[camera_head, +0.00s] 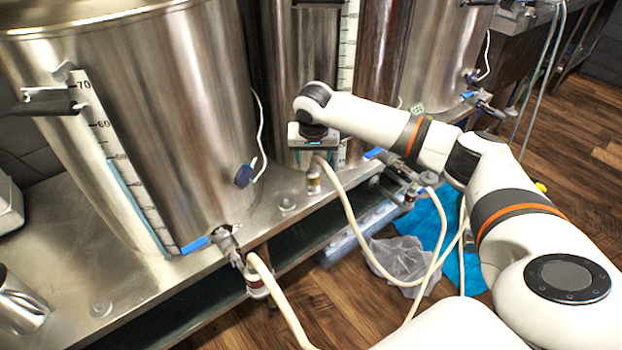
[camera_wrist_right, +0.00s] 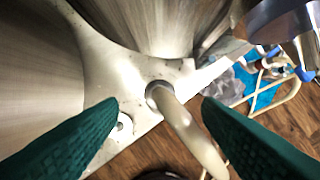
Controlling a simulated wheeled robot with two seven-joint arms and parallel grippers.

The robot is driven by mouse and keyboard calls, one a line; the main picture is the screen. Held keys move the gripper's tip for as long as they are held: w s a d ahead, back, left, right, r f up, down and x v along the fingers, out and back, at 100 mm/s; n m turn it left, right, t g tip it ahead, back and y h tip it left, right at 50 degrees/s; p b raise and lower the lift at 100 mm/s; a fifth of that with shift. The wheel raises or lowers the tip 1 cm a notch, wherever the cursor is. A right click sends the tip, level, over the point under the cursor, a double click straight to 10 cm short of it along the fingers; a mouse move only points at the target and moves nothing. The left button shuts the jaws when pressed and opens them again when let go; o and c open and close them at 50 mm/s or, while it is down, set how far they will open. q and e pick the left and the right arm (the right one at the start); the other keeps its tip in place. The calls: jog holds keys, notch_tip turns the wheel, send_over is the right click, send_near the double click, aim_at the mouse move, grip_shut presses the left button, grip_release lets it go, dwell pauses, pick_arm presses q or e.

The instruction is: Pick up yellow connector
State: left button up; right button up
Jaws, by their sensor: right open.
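My right gripper (camera_head: 311,158) is in front of the middle steel tank, above the bench edge. In the right wrist view its two green ridged fingers (camera_wrist_right: 158,115) are spread wide and hold nothing. A pale cream hose (camera_wrist_right: 188,132) shows between and beyond them, its upper end at a dark ring. Whether the fingers are level with it is unclear. In the head view a small yellowish fitting (camera_head: 313,181) shows just below the gripper; I cannot tell if it is the yellow connector. A small bright yellow spot (camera_head: 541,187) shows beside my right arm, mostly hidden. My left gripper is out of view.
A large steel tank (camera_head: 160,110) with a scale stands on the metal bench (camera_head: 75,225) at left. Blue-handled valves and a looping cream hose (camera_head: 365,250) hang along the bench front. A clear plastic bag (camera_head: 400,262) and blue sheet (camera_head: 430,225) lie on the wooden floor.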

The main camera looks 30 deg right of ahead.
aim_at(313, 166)
jog(key=x, duration=0.3)
jog(key=shift+w+f+b, duration=0.15)
jog(key=shift+f+b, duration=0.15)
jog(key=shift+b, duration=0.1)
jog(key=b+x, duration=0.2)
jog(key=x, duration=0.3)
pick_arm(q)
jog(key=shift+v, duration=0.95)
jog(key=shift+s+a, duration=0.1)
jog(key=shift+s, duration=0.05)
pick_arm(e)
jog(key=shift+c, duration=0.3)
jog(key=shift+r, duration=0.1)
jog(key=c, duration=1.1)
